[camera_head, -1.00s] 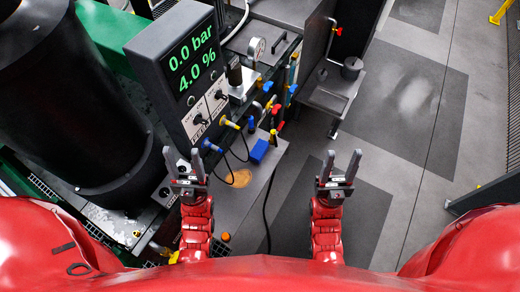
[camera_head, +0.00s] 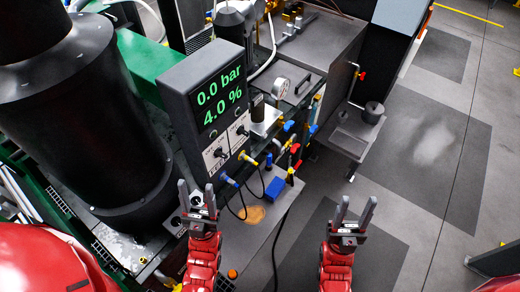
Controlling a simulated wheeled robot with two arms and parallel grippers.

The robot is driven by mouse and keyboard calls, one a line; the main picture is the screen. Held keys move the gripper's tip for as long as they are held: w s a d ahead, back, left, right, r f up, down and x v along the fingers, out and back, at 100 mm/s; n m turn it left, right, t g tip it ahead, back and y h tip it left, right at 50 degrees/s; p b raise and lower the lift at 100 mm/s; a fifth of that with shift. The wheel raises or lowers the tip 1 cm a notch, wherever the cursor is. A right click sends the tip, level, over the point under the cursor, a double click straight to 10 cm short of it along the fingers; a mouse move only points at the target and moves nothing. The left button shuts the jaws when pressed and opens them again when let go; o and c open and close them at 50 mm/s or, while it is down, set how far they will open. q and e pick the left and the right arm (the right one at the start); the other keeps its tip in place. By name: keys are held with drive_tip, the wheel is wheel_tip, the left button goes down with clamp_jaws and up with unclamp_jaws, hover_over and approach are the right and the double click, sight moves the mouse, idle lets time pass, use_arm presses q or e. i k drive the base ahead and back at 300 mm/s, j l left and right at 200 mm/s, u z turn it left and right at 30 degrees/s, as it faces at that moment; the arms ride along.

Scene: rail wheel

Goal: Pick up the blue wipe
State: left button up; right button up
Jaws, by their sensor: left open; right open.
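The blue wipe (camera_head: 275,189) shows as a small blue block-shaped piece lying on the grey bench top (camera_head: 245,238), right of an orange-brown round patch (camera_head: 254,215). My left gripper (camera_head: 196,190) is open and empty, to the left of the wipe and apart from it, with its fingers pointing up the picture. My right gripper (camera_head: 356,203) is open and empty, to the right of the wipe, in front of the dark floor mat in the picture.
A control box (camera_head: 205,100) with a green display reading 0.0 bar and 4.0 % stands behind the bench. A large black cylinder (camera_head: 85,130) fills the left. Floor (camera_head: 420,240) is open at right.

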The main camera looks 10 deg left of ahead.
sight(276, 186)
drive_tip(key=l+u, duration=0.9)
drive_tip(key=k+l+u, duration=0.1)
drive_tip(key=l+u, duration=0.35)
drive_tip(key=j, duration=0.05)
